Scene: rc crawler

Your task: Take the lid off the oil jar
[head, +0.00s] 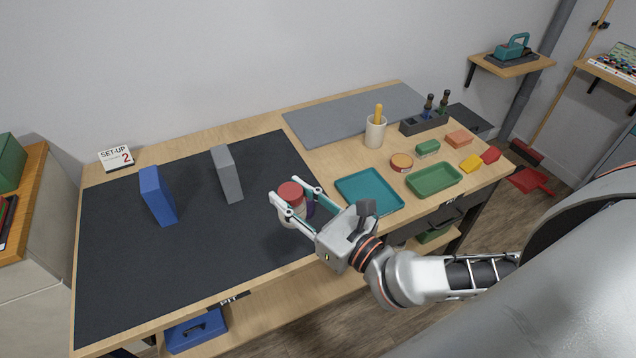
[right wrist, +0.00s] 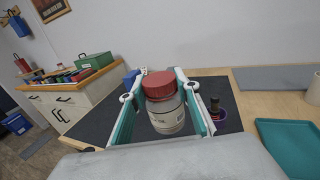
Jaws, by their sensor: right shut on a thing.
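The oil jar (head: 290,216) is a clear, pale-labelled jar with a red lid (head: 291,192), at the right part of the dark mat. In the right wrist view the jar (right wrist: 167,118) looks upright, with the red lid (right wrist: 159,84) on its top. My right gripper (head: 296,192) has its fingers on either side of the lid, shut on it. The fingers also show in the right wrist view (right wrist: 159,76). I cannot tell whether the jar's base rests on the mat. My left gripper is out of view.
A blue block (head: 158,196) and a grey block (head: 227,174) stand on the mat (head: 115,260) to the left. The front mat area is clear.

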